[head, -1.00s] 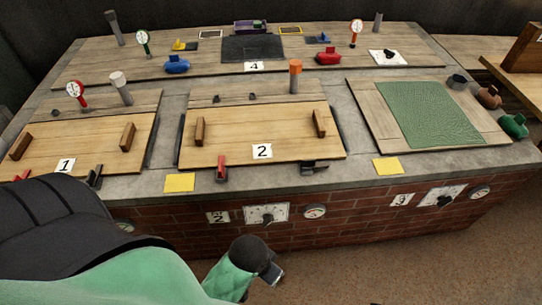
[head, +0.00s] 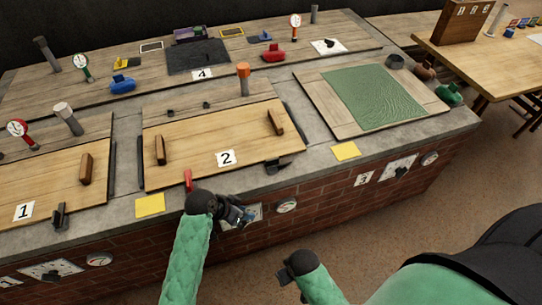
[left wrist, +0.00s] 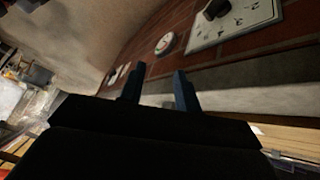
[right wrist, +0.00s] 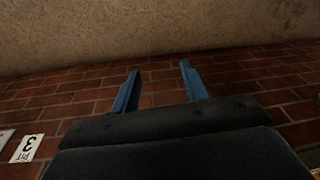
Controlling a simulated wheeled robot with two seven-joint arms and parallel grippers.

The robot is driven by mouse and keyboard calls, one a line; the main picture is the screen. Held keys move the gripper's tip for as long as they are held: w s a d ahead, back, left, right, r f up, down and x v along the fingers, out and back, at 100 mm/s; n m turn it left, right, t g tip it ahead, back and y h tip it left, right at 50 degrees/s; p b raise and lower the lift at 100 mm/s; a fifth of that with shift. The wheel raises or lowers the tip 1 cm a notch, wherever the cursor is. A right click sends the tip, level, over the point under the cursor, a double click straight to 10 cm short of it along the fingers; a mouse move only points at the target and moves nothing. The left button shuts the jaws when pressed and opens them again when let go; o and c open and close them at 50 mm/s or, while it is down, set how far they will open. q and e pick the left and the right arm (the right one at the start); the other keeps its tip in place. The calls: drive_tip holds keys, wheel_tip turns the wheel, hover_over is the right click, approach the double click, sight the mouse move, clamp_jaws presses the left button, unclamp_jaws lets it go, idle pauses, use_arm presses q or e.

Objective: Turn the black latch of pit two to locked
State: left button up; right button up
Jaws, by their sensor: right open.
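The pit two lid (head: 205,135) is a wooden board with two handles and a "2" label, lying on the counter. Its black latch (head: 280,168) is at the lid's front right corner; a red latch (head: 188,180) is at the front left. My left gripper (head: 240,216) is in front of the counter's front edge, between and below the two latches, apart from both. Its fingers are apart and empty in the left wrist view (left wrist: 159,88). My right gripper (head: 288,274) is lower and further right, off the counter. It is open and empty, facing brick in the right wrist view (right wrist: 160,80).
The brick front carries a dial panel (head: 397,167) and gauges (head: 286,206). Yellow cards (head: 345,151) lie along the counter edge. The pit one lid (head: 45,185) is to the left, the green mat (head: 372,97) to the right. A wooden table (head: 480,60) stands at the right.

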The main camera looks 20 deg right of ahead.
sight(272, 159)
use_arm(q)
drive_tip(key=w+d+r+m+h+p, duration=0.1)
drive_tip(key=w+d+r+m, duration=0.15)
drive_tip(key=w, duration=0.25)
drive_tip(key=w+d+r+m+g+p, duration=0.1)
drive_tip(key=w+d+r+m, duration=0.1)
drive_tip(key=w+d+r, duration=0.3)
drive_tip(key=w+d+m+h+p, duration=0.1)
drive_tip(key=w+d+m, duration=0.1)
drive_tip(key=w, duration=0.4)
drive_tip(key=p+x, duration=0.2)
drive_tip(key=x, duration=0.4)
drive_tip(key=shift+s, duration=0.1)
drive_tip(key=shift+d+f+p, duration=0.3)
drive_tip(key=shift+d+f, duration=0.15)
drive_tip(key=shift+f, duration=0.1)
use_arm(e)
drive_tip(key=s+d+f, duration=0.2)
drive_tip(key=f, duration=0.6)
drive_tip(key=s+d+f, duration=0.1)
drive_tip(key=f, duration=0.8)
drive_tip(key=shift+s+d+f+h, duration=0.15)
drive_tip(key=shift+s+d+h, duration=0.25)
use_arm(q)
clamp_jaws()
